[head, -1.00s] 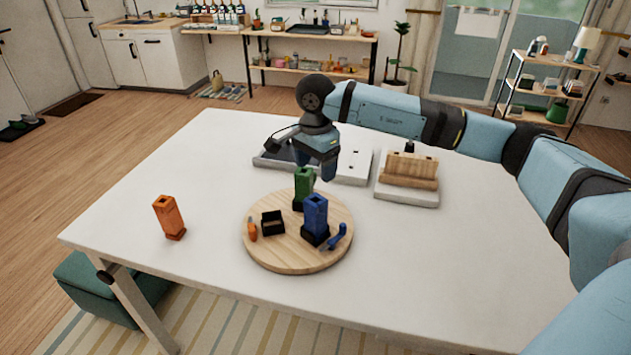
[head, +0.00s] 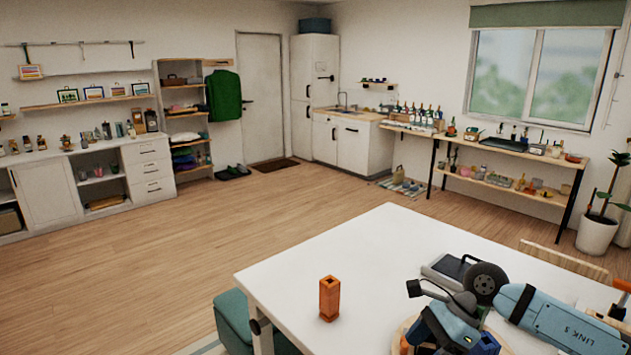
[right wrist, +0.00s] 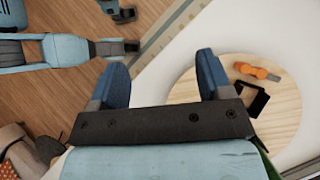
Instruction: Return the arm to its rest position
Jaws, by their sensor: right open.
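My right arm reaches in from the right edge of the head view, folded low over the table. Its gripper (right wrist: 162,70) shows in the right wrist view with two blue fingers spread wide and nothing between them. It is beside a round wooden board (right wrist: 228,118), apart from the things on it. My left gripper cannot be made out in the head view. Pale blue parts at the top left of the right wrist view look like mine.
The white table (head: 300,283) bears an upright orange block (head: 329,299) near its left edge. On the board are an orange-handled piece (right wrist: 258,72) and a small black box (right wrist: 250,100). A green stool (head: 236,318) stands by the table. The floor beyond is free.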

